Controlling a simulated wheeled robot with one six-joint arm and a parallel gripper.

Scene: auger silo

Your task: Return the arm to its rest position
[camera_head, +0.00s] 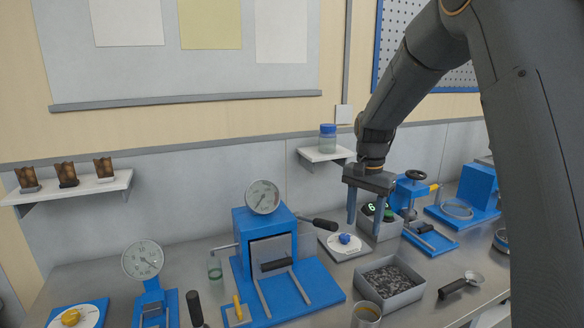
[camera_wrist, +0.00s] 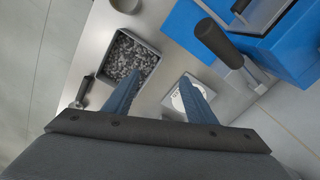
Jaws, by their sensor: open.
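My gripper (camera_head: 364,212) hangs from my dark arm above the right half of the bench, fingers pointing down. Its two blue-grey fingers are spread apart with nothing between them. In the wrist view my gripper (camera_wrist: 158,98) shows the same open fingers over the bench.
A grey tray of dark granules (camera_head: 418,292) sits at the front. A blue press machine (camera_head: 262,235) with a black lever stands left of my gripper. A metal cup (camera_head: 367,313) and a black-handled scoop (camera_head: 452,289) lie near the front edge. A wall shelf (camera_head: 325,155) holds a blue-lidded jar (camera_head: 327,139).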

